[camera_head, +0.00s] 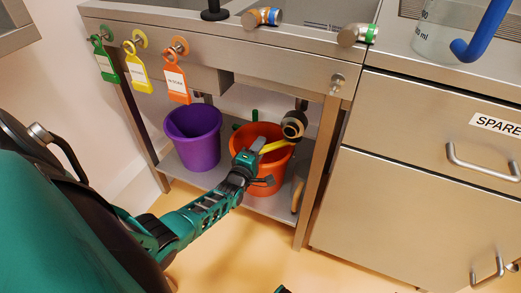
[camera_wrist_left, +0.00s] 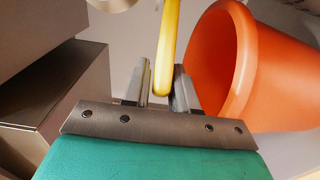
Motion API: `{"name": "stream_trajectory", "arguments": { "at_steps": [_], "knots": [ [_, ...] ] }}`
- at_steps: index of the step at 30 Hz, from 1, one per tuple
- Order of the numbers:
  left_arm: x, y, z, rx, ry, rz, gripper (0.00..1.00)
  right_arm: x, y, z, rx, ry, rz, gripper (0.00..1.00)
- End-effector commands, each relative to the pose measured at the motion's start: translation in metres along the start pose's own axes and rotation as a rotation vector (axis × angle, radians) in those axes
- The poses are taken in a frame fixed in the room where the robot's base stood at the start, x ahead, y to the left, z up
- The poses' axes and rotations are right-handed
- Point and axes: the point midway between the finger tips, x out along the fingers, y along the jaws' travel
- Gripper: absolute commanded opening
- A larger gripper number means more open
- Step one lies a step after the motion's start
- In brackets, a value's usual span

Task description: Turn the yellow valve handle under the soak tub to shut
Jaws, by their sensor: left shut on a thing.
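The yellow valve handle (camera_head: 274,146) is a bar running down-left from a dark round valve fitting (camera_head: 293,124) under the counter, in front of an orange bucket (camera_head: 262,174). The steel soak tub (camera_head: 318,12) is set in the counter above. My left gripper (camera_head: 250,160) is shut on the handle's free end. In the left wrist view, the yellow handle (camera_wrist_left: 168,45) comes down between the two fingers of the left gripper (camera_wrist_left: 161,82). The orange bucket (camera_wrist_left: 225,60) is close on the right there. My right gripper is not in view.
A purple bucket (camera_head: 194,135) stands on the lower shelf (camera_head: 195,178) left of the orange one. Green, yellow and orange tags (camera_head: 174,82) hang from the counter front. A steel drawer cabinet (camera_head: 410,170) stands on the right. The floor in front is clear.

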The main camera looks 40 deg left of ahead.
Motion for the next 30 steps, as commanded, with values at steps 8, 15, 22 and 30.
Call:
{"name": "stream_trajectory", "arguments": {
  "at_steps": [8, 15, 22, 30],
  "knots": [
    [0.015, 0.002, -0.011, 0.001, -0.001, 0.003, 0.05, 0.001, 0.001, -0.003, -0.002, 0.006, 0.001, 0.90],
    [0.015, 0.002, -0.011, 0.000, -0.001, 0.003, 0.05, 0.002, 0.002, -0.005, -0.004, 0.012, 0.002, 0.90],
    [0.028, 0.002, -0.016, 0.001, -0.001, 0.003, 0.05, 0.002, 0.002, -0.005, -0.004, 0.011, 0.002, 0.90],
    [0.038, 0.002, -0.022, 0.000, -0.002, 0.002, 0.05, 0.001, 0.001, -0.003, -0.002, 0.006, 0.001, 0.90]
  ]
}}
